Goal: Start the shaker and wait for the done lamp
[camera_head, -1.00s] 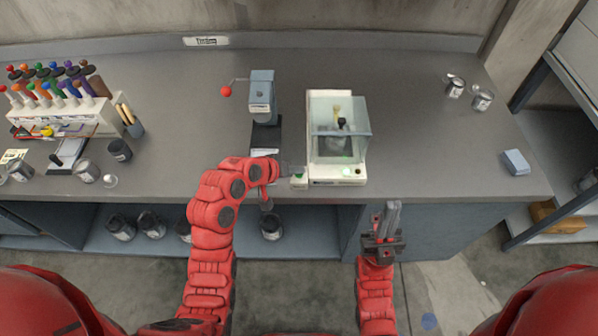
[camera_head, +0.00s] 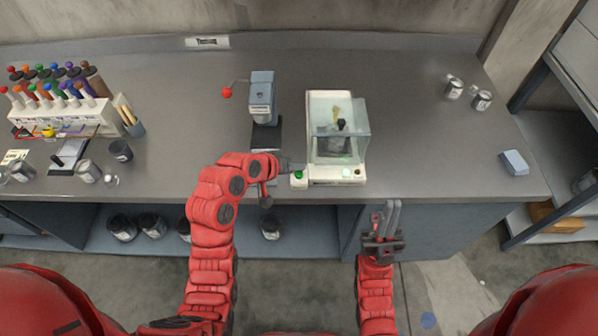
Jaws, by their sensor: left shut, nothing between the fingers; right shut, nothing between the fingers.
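The shaker (camera_head: 318,165) is a white machine with a clear cover, standing near the front edge of the bench. A can with a dark clamp knob (camera_head: 341,125) shows blurrily under the cover. A green button (camera_head: 298,175) sits on a small white box at the shaker's front left corner. A small lamp (camera_head: 346,172) on the front panel looks pale green; a dark spot is beside it. My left gripper (camera_head: 300,167) is shut and empty, just behind the green button and apart from it as far as I can tell. My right gripper (camera_head: 391,215) is shut and empty, in front of the bench.
A grey press-like device with a red-knobbed lever (camera_head: 261,92) stands left of the shaker. A rack of coloured bottles (camera_head: 90,118) and several cans are at far left. Two cans (camera_head: 482,100) and a blue-grey block (camera_head: 514,162) are right. The bench right of the shaker is mostly clear.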

